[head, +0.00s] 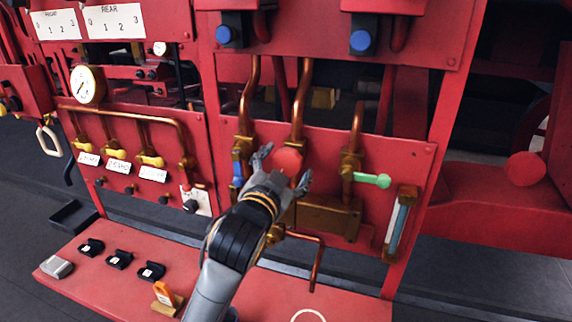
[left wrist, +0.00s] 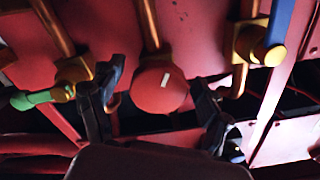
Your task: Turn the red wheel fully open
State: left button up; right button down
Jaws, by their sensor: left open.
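The red wheel (head: 288,160) is a round disc on the red panel, below a copper pipe, in the middle of the head view. It also shows in the left wrist view (left wrist: 160,88), with a small white mark on its face. My left gripper (head: 284,170) is open in front of the wheel, with one finger on each side of it. In the left wrist view the fingers (left wrist: 158,92) stand apart from the wheel's rim, left and right. Whether either finger touches the rim cannot be told. My right gripper is out of view.
A green lever (head: 372,180) and a sight glass (head: 399,224) are right of the wheel. A blue-handled valve (head: 238,172) is close on its left. A bent copper pipe (head: 317,262) sticks out below. The red bench (head: 240,300) holds several small black items and an orange-tagged block (head: 166,298).

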pick_arm(q)
jog(key=shift+s, duration=0.1)
jog(key=v, duration=1.1)
jog(key=shift+s, duration=0.35)
jog(key=shift+a, duration=0.2)
